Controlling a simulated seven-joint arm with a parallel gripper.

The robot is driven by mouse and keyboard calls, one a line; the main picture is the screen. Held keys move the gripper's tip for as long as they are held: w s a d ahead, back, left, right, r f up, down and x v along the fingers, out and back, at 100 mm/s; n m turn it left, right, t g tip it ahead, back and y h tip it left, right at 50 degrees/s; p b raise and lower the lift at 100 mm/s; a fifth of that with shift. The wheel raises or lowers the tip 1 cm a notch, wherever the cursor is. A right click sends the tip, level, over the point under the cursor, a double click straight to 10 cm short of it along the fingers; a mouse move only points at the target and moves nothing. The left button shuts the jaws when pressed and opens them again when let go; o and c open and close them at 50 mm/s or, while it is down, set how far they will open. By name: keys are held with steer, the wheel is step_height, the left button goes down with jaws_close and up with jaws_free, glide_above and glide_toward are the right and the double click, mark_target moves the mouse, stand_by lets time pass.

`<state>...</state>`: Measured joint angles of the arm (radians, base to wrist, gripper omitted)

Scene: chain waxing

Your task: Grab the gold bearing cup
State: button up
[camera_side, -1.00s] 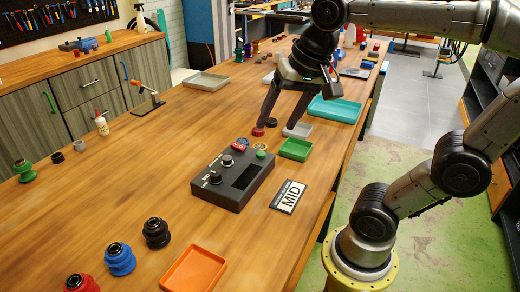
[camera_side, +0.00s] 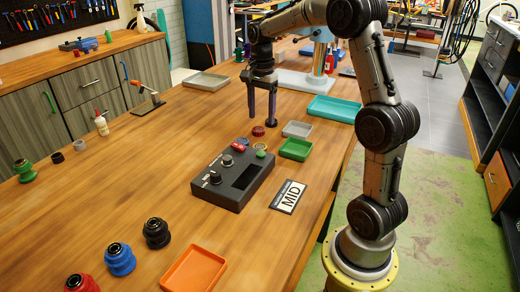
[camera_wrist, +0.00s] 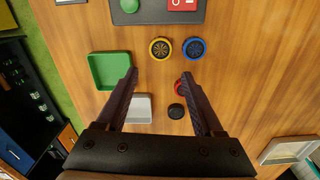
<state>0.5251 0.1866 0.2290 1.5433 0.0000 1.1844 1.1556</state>
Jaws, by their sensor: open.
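The gold bearing cup (camera_wrist: 160,48) is a small round ring with a dark centre. It stands on the wooden table in the wrist view, beyond the gap between my fingertips and roughly in line with it. In the side view the gold cup (camera_side: 260,146) is small, behind the black control box. My gripper (camera_side: 261,122) is open and empty, fingers pointing down above the table behind the small cups. In the wrist view my gripper (camera_wrist: 160,75) has its fingers spread wide, with nothing between them held.
A blue cup (camera_wrist: 194,48) stands close beside the gold one. A red cup (camera_wrist: 178,87), partly hidden by a finger, and a black cup (camera_wrist: 176,111) are nearby. The control box (camera_side: 235,178), green tray (camera_side: 295,149) and grey tray (camera_side: 297,130) stand around them.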

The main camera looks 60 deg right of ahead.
mark_target(261, 146)
steer(key=f, duration=1)
steer(key=shift+a, duration=0.2)
jaws_close()
steer(key=shift+r, duration=0.1)
